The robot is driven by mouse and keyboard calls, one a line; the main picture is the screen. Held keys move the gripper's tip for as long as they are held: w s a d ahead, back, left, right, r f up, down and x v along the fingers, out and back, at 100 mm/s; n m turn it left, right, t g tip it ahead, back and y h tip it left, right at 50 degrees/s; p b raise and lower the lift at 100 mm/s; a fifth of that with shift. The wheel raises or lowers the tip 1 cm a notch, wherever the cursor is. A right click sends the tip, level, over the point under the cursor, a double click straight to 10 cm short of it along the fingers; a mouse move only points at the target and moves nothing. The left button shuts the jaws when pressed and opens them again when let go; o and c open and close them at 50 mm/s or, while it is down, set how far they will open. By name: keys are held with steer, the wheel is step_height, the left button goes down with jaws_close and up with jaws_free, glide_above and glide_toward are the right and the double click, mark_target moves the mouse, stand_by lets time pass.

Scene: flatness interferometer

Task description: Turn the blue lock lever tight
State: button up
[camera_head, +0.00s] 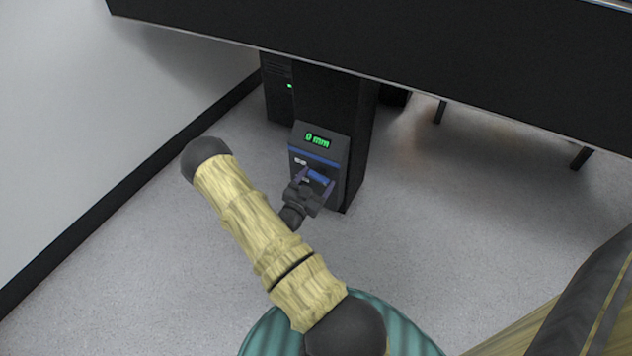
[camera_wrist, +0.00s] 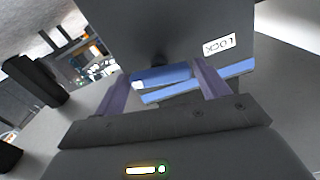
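The blue lock lever (camera_head: 318,177) is on the sloped grey panel (camera_head: 336,150) of a black pillar, below a green "0 mm" display (camera_head: 318,140). My gripper (camera_head: 315,181) is at the panel, its two fingers apart on either side of the lever. In the wrist view the lever (camera_wrist: 160,77) shows between the purple fingers of my gripper (camera_wrist: 162,92), with gaps visible beside it. I cannot tell whether a finger touches it. A white "LOCK" label (camera_wrist: 219,45) is upside down beside it in the wrist view. My gripper hides part of the panel.
A large black slab (camera_head: 400,50) overhangs the pillar (camera_head: 358,130). A dark cabinet with a green light (camera_head: 278,95) stands to the pillar's left. A white wall (camera_head: 90,120) is at left. The grey floor (camera_head: 460,210) at right is clear.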

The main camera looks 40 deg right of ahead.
steer(key=c, duration=0.6)
steer(key=shift+r+n+p, duration=0.15)
steer(key=shift+n+p, duration=0.45)
steer(key=shift+p, duration=0.3)
steer(key=shift+n, duration=0.3)
steer(key=shift+f, duration=0.2)
steer(key=o, duration=1)
steer(key=shift+a, duration=0.1)
